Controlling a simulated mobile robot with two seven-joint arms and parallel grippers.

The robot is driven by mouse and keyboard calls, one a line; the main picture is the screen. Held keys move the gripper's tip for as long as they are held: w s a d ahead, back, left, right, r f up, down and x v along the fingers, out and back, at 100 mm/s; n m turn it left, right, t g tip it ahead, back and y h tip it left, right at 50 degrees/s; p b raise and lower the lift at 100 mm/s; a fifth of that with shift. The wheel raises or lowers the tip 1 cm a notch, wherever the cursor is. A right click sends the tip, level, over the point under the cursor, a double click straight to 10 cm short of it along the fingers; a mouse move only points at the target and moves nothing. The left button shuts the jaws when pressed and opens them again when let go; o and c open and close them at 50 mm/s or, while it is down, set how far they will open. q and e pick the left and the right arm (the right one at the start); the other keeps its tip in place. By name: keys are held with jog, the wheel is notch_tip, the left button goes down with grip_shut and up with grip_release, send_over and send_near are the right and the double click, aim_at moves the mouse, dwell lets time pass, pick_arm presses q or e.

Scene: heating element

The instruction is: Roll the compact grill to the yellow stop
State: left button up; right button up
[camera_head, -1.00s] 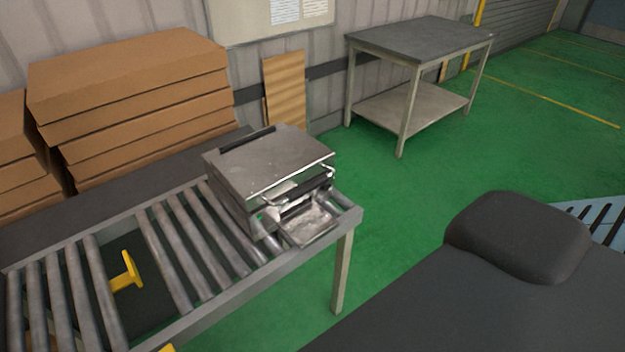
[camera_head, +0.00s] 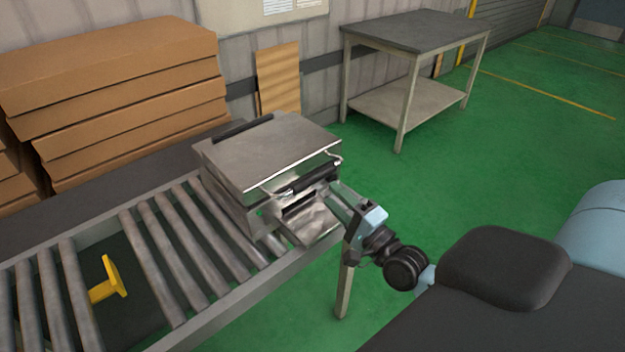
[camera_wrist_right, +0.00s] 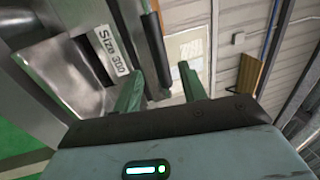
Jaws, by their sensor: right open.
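The compact grill (camera_head: 268,150) is a silver box with a lid, black handles and a front tray. It sits on the right end of the roller conveyor (camera_head: 185,250). The yellow stop (camera_head: 108,280) stands in a gap between the rollers, left of the grill and apart from it. My right gripper (camera_head: 334,192) is at the grill's front right, by its black front handle. In the right wrist view, my open fingers (camera_wrist_right: 160,84) are close to a dark handle bar (camera_wrist_right: 152,52) and a "Size 300" label (camera_wrist_right: 107,50); contact cannot be told. My left gripper is not in view.
Stacked cardboard boxes (camera_head: 110,90) stand behind the conveyor. A brown panel (camera_head: 278,78) leans on the wall. A grey table (camera_head: 415,32) stands at the back right. The rollers between grill and stop are clear.

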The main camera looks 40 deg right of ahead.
aim_at(314, 178)
jog(key=shift+p+x, duration=0.4)
jog(key=shift+x, duration=3.5)
jog(key=shift+a, duration=0.1)
jog(key=shift+c, duration=0.3)
grip_shut()
